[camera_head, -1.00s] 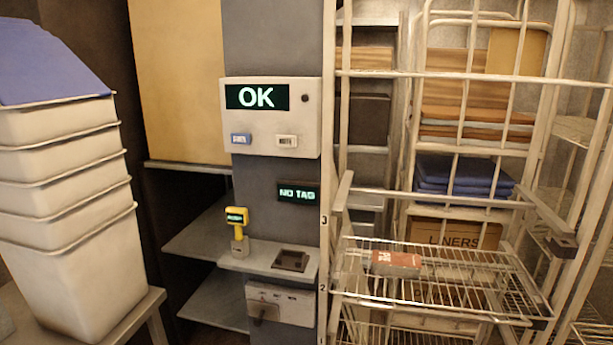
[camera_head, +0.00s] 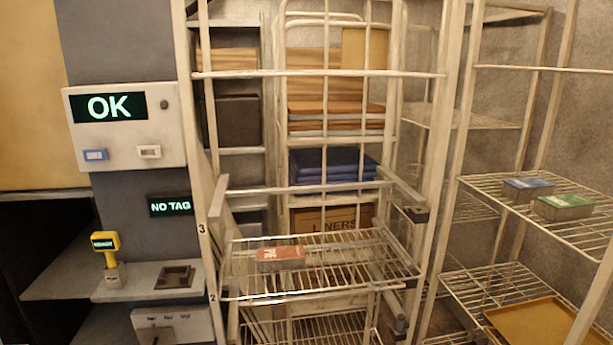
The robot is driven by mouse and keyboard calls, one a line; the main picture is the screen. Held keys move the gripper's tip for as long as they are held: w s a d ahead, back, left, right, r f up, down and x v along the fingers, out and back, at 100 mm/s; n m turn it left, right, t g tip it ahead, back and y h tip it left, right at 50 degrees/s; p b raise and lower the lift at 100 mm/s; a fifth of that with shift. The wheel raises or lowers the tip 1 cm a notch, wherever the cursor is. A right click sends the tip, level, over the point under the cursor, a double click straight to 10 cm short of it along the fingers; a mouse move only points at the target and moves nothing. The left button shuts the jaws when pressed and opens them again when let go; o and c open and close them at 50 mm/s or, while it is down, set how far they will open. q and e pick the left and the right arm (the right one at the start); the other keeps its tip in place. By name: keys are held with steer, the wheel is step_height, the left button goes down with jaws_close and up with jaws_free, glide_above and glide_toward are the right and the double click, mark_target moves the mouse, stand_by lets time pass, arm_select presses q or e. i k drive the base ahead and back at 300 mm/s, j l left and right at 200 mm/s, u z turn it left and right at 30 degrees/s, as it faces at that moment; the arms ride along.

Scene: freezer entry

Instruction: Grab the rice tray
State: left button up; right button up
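A small red tray or pack (camera_head: 281,254) with pale lettering lies on the middle wire shelf (camera_head: 345,275) of the cart-like rack. A blue-topped tray (camera_head: 528,188) and a green-topped tray (camera_head: 564,206) sit side by side on the upper wire shelf (camera_head: 480,190) of the right rack. Their labels are too small to read, so I cannot tell which one is rice. Neither of my grippers is in view.
A panel reading OK (camera_head: 110,108) and a NO TAG display (camera_head: 171,206) are on the left pillar. A yellow handheld device (camera_head: 105,242) stands on a grey ledge (camera_head: 140,289). A yellow-brown flat tray (camera_head: 540,325) lies low at right. Rack uprights and rails partly screen the shelves.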

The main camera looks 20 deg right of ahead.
mark_target(573, 206)
steer(key=z, duration=2.1)
